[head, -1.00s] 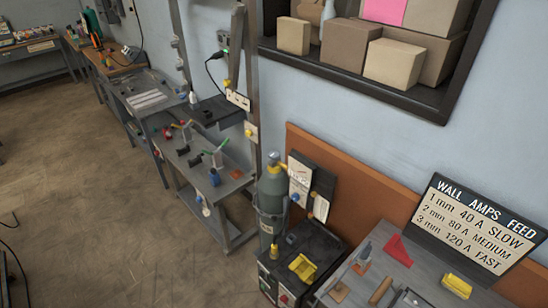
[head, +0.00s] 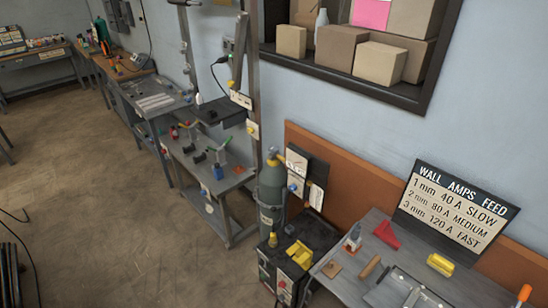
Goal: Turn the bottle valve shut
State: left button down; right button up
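A grey-green gas bottle (head: 271,190) stands upright behind a black welding machine, held at a metal post. Its valve (head: 273,158) is a small yellowish part on top, too small to tell whether it is open or shut. A small round gauge or knob (head: 292,187) shows just right of the bottle. Neither of my grippers is in the head view.
The black machine (head: 272,262) stands in front of the bottle with a yellow item (head: 300,254) on top. A grey workbench (head: 345,288) with a red wedge (head: 387,234) and a sign (head: 457,210) is to the right. Shelved carts (head: 240,180) stand left.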

aim_at(273, 149)
jog(key=u, duration=0.9)
jog(key=i, duration=1.8)
jog(key=z, duration=0.65)
